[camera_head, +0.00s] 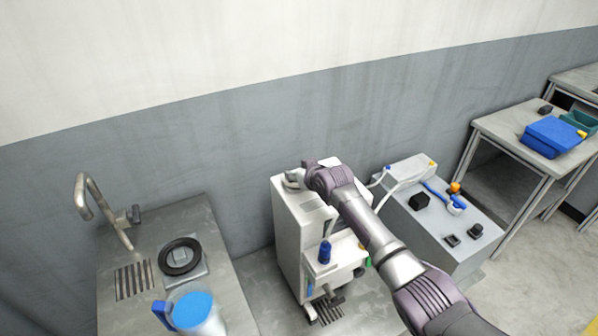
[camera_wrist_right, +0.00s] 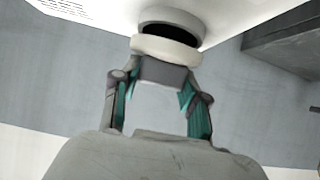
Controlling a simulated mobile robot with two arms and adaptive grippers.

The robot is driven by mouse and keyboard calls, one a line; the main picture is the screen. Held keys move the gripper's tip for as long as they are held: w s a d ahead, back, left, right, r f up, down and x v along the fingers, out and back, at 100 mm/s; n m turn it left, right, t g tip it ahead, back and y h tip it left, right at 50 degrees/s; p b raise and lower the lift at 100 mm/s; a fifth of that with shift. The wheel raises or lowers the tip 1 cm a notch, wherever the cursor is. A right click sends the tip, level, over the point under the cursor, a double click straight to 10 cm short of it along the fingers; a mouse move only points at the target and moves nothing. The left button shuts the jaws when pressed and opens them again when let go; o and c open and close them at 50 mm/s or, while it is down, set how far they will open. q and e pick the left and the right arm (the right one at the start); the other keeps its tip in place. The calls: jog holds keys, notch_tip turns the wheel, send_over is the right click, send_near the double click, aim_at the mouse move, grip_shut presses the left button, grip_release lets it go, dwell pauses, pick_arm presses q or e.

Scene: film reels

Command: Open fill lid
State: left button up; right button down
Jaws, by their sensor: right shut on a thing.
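A tall white machine (camera_head: 296,225) stands against the wall, with the round, pale fill lid (camera_head: 291,181) on its top. In the right wrist view the fill lid (camera_wrist_right: 165,48) is a cream disc next to a dark round part on the white machine body (camera_wrist_right: 225,15). A gap shows between them, but I cannot tell how far the lid is open. My right gripper (camera_head: 304,178) is at the machine's top, its arm hiding part of it. In the wrist view its teal fingers (camera_wrist_right: 160,88) are shut on the lid's grey tab (camera_wrist_right: 162,73). My left gripper is not in view.
A steel sink counter (camera_head: 225,262) with a tap (camera_head: 100,210), a black ring (camera_head: 180,256) and a blue-topped jug (camera_head: 200,312) is at left. A blue bottle (camera_head: 324,252) stands on the machine's front ledge. A grey bench (camera_head: 425,222) with small parts is at right.

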jog(key=shift+w+a+r+g, duration=0.15)
jog(key=shift+w+r+g, duration=0.05)
jog(key=shift+r+g, duration=0.3)
jog(key=shift+w+g+h, duration=0.2)
jog(key=shift+g+h, duration=0.1)
jog(key=shift+g, duration=0.1)
jog(key=shift+w+a+g, duration=0.15)
jog(key=shift+g, duration=0.25)
jog(key=b, duration=0.2)
jog(key=g+h+b, duration=0.1)
jog(key=shift+w+a+g+b, duration=0.15)
jog(key=shift+w+g+b, duration=0.15)
jog(key=shift+w+b, duration=0.05)
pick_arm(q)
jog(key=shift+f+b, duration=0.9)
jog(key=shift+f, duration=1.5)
pick_arm(e)
jog(key=shift+w+r+g, duration=0.15)
jog(key=shift+r+g, duration=0.15)
jog(key=shift+g, duration=0.1)
